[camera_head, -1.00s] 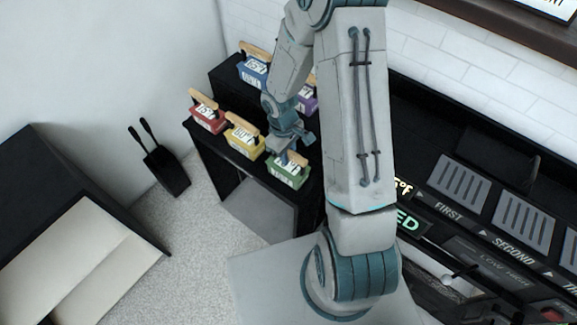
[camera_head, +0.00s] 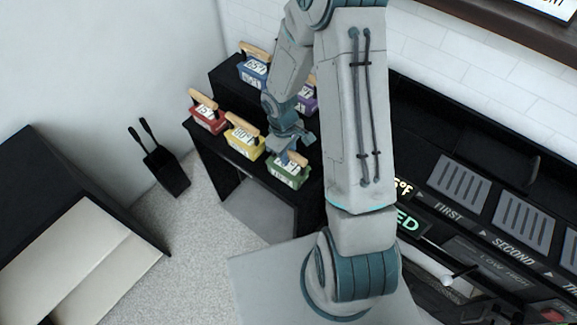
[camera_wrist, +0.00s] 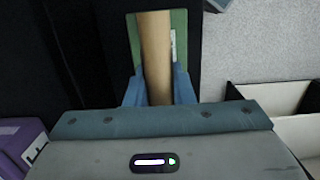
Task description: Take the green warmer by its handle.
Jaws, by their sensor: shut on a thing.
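The green warmer (camera_head: 289,176) stands at the front right end of the black stepped shelf, with a white label on its face. In the wrist view its green top (camera_wrist: 179,28) shows around a tan wooden handle (camera_wrist: 155,50). My gripper (camera_head: 284,158) is over the green warmer. In the wrist view its blue fingers (camera_wrist: 158,90) lie on both sides of the handle and are shut on it. The warmer appears to rest on the shelf; its underside is hidden.
A yellow warmer (camera_head: 246,143) and a red warmer (camera_head: 208,120) stand to the left on the same step. Blue (camera_head: 252,72) and purple (camera_head: 308,102) warmers stand on the higher step behind. A black tool holder (camera_head: 166,172) stands on the floor at left. A black control panel (camera_head: 470,215) is at right.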

